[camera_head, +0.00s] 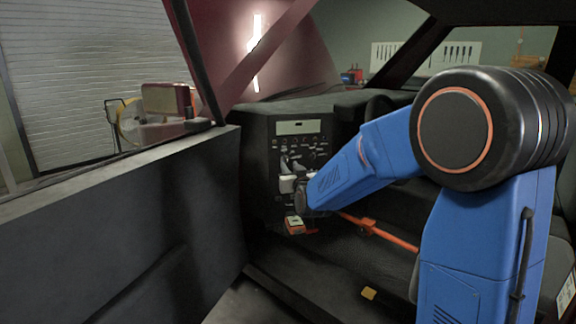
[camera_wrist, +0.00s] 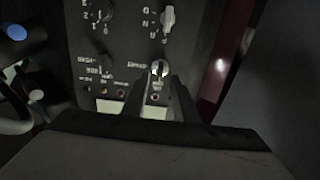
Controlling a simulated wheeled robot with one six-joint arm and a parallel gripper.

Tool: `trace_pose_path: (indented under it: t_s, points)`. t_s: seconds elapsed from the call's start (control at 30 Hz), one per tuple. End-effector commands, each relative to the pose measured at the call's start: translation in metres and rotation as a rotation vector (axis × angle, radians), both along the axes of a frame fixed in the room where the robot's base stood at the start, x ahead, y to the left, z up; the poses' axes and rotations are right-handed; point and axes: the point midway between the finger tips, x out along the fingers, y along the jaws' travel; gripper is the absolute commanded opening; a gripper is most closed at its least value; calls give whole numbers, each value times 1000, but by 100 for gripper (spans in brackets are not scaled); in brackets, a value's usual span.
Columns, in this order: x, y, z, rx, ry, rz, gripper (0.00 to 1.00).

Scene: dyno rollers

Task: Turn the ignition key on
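The dark control panel (camera_head: 300,135) stands inside the vehicle, and my gripper (camera_head: 287,172) is in front of its lower part. In the head view, the switch is hidden behind my arm and gripper.
The open door (camera_head: 130,235) is at left. A red-orange bar (camera_head: 375,230) crosses below my arm. An orange-and-white box (camera_head: 295,227) lies below the gripper.

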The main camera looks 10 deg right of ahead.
Motion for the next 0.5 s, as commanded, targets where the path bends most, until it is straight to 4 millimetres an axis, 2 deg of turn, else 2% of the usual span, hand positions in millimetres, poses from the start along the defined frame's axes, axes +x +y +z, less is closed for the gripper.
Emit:
trace_pose_path:
  t_s: [0.2, 0.5]
  points:
    - [28, 0, 0, 0, -1, 0, 26]
    - [39, 0, 0, -1, 0, 0, 26]
